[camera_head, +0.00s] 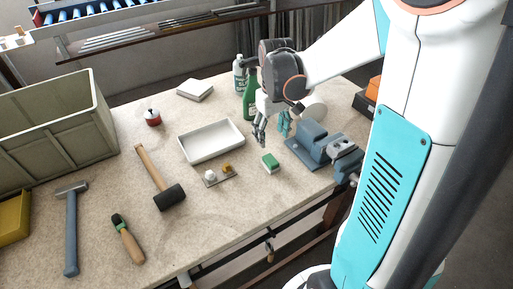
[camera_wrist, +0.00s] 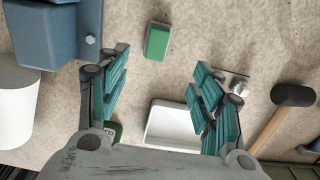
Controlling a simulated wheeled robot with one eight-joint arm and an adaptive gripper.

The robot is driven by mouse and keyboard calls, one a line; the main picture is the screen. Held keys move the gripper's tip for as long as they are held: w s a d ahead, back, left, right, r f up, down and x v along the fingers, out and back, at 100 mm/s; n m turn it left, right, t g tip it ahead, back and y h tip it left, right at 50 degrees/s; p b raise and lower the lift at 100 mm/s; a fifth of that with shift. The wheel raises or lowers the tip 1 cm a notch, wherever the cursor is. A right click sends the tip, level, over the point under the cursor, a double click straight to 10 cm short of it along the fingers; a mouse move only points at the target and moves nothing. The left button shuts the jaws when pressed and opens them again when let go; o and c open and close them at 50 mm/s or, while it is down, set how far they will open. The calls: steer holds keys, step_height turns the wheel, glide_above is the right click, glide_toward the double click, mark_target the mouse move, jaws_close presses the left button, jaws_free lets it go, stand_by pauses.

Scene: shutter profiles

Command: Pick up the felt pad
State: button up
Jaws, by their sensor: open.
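A small green block with a pale side, which looks like the felt pad (camera_head: 270,163), lies flat on the workbench between the white tray and the blue vise. In the wrist view the green pad (camera_wrist: 157,43) lies beyond my fingertips, roughly in line with the gap between them. My gripper (camera_head: 273,132) hangs above the bench, behind and above the pad, apart from it. In the wrist view my gripper (camera_wrist: 160,70) has its teal fingers spread wide with nothing between them.
The blue vise (camera_head: 312,142) stands close right of the pad. The white tray (camera_head: 211,141) and a small plate with fittings (camera_head: 220,177) lie to its left. A green bottle (camera_head: 249,95) stands behind my gripper. A mallet (camera_head: 168,196) lies further left. Bench in front of the pad is clear.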

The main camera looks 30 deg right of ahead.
mark_target(271, 159)
step_height(271, 159, down, 8)
steer(key=b, duration=0.2)
steer(key=shift+f+b, duration=0.15)
steer(key=shift+b, duration=0.15)
steer(key=f+b, duration=0.1)
steer(key=f, duration=0.2)
steer(key=f+b, duration=0.1)
steer(key=f, duration=0.1)
steer(key=shift+w+d+f+b, duration=0.1)
steer(key=shift+w+d+b, duration=0.15)
steer(key=shift+b, duration=0.1)
steer(key=c, duration=1.2)
